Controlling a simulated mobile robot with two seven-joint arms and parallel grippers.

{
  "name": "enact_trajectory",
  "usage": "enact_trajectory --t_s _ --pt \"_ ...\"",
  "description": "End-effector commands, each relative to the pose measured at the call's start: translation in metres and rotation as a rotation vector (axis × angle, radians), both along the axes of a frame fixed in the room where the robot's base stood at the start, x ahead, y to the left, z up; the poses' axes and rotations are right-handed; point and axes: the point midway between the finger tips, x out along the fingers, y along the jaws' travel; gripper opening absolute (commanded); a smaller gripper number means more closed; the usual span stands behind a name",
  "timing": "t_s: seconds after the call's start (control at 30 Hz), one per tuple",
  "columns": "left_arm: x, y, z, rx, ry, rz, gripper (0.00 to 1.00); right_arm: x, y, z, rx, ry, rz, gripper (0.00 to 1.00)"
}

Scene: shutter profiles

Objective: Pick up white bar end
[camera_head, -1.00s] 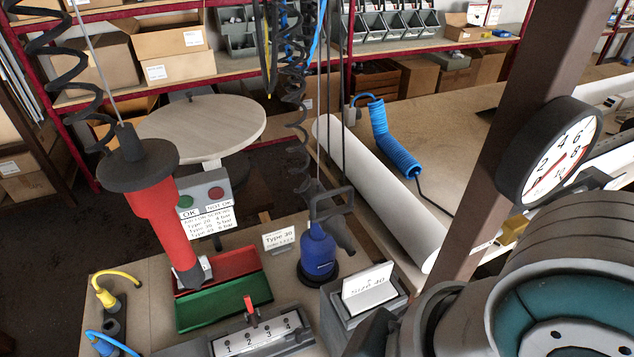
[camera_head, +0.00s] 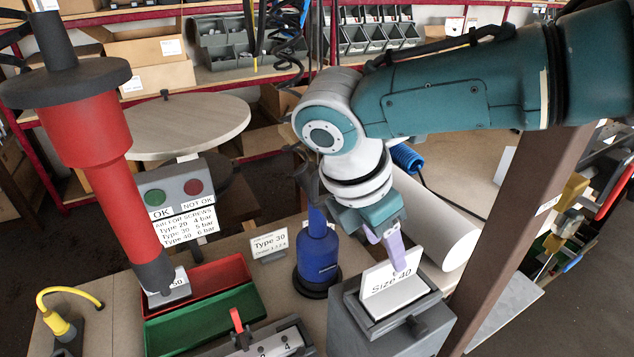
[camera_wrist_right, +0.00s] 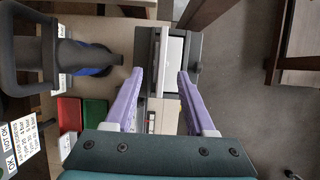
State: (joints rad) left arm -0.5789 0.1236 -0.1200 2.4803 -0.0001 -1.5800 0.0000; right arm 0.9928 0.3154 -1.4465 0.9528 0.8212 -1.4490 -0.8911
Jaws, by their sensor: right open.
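My right gripper (camera_head: 395,248), with purple fingers, is open and points down just above the grey box (camera_head: 375,335) marked Size 40. A pale white surface (camera_wrist_right: 173,65) shows in the box, partly between the fingers; I cannot tell a single white bar end there. My left gripper is not in view.
A blue tool (camera_head: 318,255) stands left of the box. Red (camera_head: 215,278) and green (camera_head: 205,325) trays lie further left, under a hanging red tool (camera_head: 95,130). A brown post (camera_head: 510,220) rises right of the box. A white roll (camera_head: 440,230) lies behind.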

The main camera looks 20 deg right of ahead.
Motion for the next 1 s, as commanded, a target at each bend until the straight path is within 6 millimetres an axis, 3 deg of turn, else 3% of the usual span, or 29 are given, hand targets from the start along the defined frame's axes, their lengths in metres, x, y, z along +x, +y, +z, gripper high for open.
enact_trajectory --t_s 0.43,0.73,1.0 --pt "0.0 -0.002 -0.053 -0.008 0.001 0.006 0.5 0.002 -0.023 -0.052 0.001 -0.002 -0.001 0.55" --pt "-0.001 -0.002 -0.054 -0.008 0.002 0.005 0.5 0.002 -0.026 -0.054 0.002 -0.001 -0.001 0.55" --pt "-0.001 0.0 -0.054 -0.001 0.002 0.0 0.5 0.002 -0.026 -0.054 0.002 -0.001 -0.001 0.26"
